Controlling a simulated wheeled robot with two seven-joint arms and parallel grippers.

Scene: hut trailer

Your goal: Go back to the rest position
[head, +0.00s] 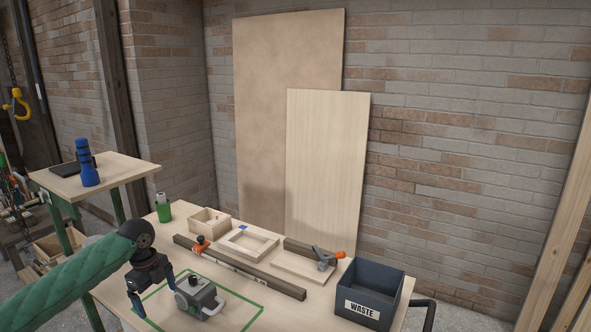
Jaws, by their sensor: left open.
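My left arm comes in from the left in a green quilted sleeve. My left gripper (153,293) points down over the front left of the workbench (150,216), with its fingers apart and nothing seen between them. It is just left of a grey power tool with a light handle (198,297), which stands inside a green outlined square (250,319). I cannot tell whether a finger touches the tool. My right gripper is not in view.
A long dark beam (255,275) with an orange clamp (201,245) crosses the bench. Behind it are a small wooden box (209,221), a wooden frame (248,243) and another clamp (325,258). A dark WASTE bin (370,289) stands right. A side table (120,172) holds a blue bottle (87,165).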

